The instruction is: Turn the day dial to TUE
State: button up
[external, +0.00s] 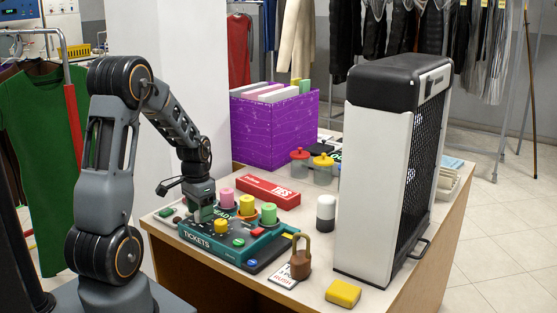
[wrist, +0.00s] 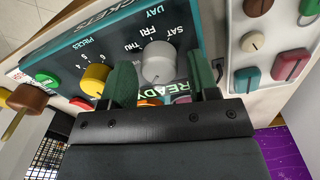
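The day dial (wrist: 158,66) is a pale grey round knob on the teal ticket machine (external: 238,252), under the word DAY. SAT, FRI and THU are readable beside it; TUE is not visible, and I cannot tell which day its mark points to. My gripper (external: 203,212) reaches down over the machine's left part. In the wrist view its two green fingers stand apart, one on each side of the dial, with gaps visible. The gripper hides the dial in the external view.
A yellow pieces knob (wrist: 95,77) is close beside one finger. A green button (wrist: 47,80) is further left. Pink, yellow and green cylinders (external: 247,207) stand behind the machine. A brown padlock-shaped object (external: 300,262) and a tall white-and-black unit (external: 375,190) stand to the right.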

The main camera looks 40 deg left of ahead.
jog(key=shift+o, duration=0.3)
jog(key=shift+r, duration=0.1)
jog(key=shift+r, duration=0.35)
notch_tip(320, 180, up, 13)
jog(key=shift+a+p, duration=0.2)
jog(key=shift+p, duration=0.15)
jog(key=s+d+r+n+t+p, duration=0.1)
jog(key=s+d+r+n+t, duration=0.1)
jog(key=s+d, duration=0.9)
jog(key=shift+d+t, duration=0.7)
jog(key=shift+t, duration=0.1)
